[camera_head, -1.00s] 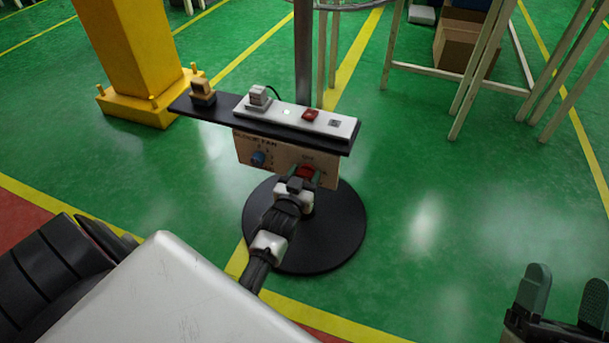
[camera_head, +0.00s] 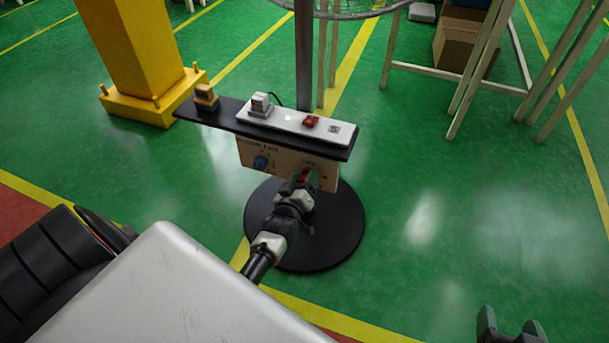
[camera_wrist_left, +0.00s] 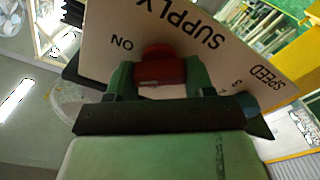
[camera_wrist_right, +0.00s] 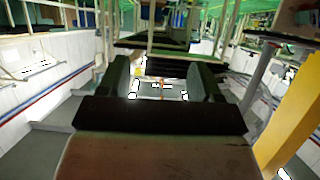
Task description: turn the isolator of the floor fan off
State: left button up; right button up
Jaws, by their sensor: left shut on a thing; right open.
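The floor fan's panel (camera_head: 281,163) hangs under a dark shelf on the fan's post. The red isolator knob (camera_wrist_left: 160,68) sits on it beneath the word SUPPLY, with ON printed beside it. My left gripper (camera_head: 301,182) is at the knob, one finger on each side, shut on it. It also shows in the left wrist view (camera_wrist_left: 158,80). The knob's exact angle and the OFF mark are hard to make out. A blue speed knob (camera_head: 261,162) sits to the left on the panel. My right gripper (camera_head: 511,326) is open and empty at the lower right.
A round black base (camera_head: 340,230) stands below. A yellow pillar (camera_head: 130,50) is at left. Floor to the right is open.

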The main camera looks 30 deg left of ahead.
pick_arm(q)
jog(key=n, duration=0.3)
jog(key=shift+a+p, duration=0.1)
jog(key=shift+p, duration=0.2)
jog(key=shift+n, duration=1.3)
jog(key=shift+f+n, duration=0.1)
jog(key=shift+n, duration=2.3)
jog(key=shift+f+n+b, duration=0.1)
jog(key=shift+n+b, duration=0.2)
jog(key=shift+n, duration=0.1)
pick_arm(e)
jog(key=shift+s+d+f+g, duration=0.15)
jog(key=shift+s+f+g, duration=0.2)
jog(key=shift+f+g, duration=0.15)
jog(key=shift+w+r, duration=0.1)
